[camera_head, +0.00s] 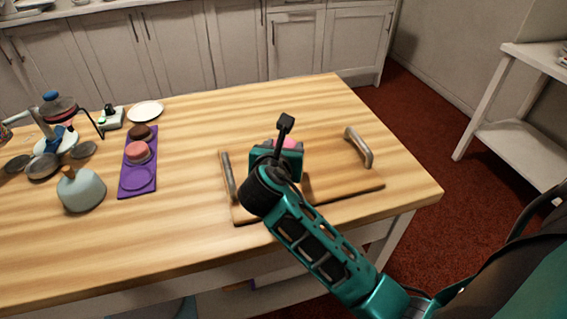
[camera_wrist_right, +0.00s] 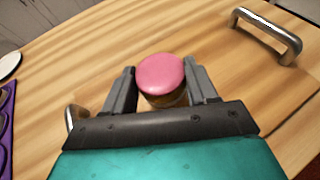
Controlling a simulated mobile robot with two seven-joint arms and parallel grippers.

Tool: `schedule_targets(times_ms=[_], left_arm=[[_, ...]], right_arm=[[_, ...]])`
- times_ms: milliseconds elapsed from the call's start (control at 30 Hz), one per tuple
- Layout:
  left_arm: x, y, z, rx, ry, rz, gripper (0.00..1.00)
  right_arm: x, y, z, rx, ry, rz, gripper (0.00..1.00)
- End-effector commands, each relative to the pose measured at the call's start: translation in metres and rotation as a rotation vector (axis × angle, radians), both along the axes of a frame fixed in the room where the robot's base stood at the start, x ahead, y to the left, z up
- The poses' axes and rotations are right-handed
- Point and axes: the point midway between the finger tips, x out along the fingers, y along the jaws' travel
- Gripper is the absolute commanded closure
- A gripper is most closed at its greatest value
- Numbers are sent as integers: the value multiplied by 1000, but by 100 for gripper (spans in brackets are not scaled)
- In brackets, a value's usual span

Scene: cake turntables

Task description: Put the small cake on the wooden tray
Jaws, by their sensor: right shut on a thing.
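The small cake, with a pink top and a brown side, is between the fingers of my right gripper (camera_wrist_right: 163,88); its pink top (camera_wrist_right: 160,72) fills the gap in the wrist view. In the head view a bit of its pink top (camera_head: 289,143) shows behind the gripper. The wooden tray (camera_head: 335,187) lies on the table with a metal handle at each end. The cake is over the tray's middle. Whether it touches the tray or hangs just above it, I cannot tell. My left gripper is not in view.
A purple board (camera_head: 127,188) on the left holds a brown cake (camera_head: 141,131), a pink cake (camera_head: 138,155) and an empty round spot. The table between board and tray is clear.

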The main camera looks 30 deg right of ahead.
Motion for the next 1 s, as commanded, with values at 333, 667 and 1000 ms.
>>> schedule_targets(times_ms=[333, 667, 1000], left_arm=[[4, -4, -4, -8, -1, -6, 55], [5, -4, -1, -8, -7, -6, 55], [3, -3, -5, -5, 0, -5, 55]], right_arm=[[0, 0, -35, 1, 1, 0, 76], [0, 0, -38, -1, 2, 1, 36], [0, 0, -37, 0, 1, 0, 17]])
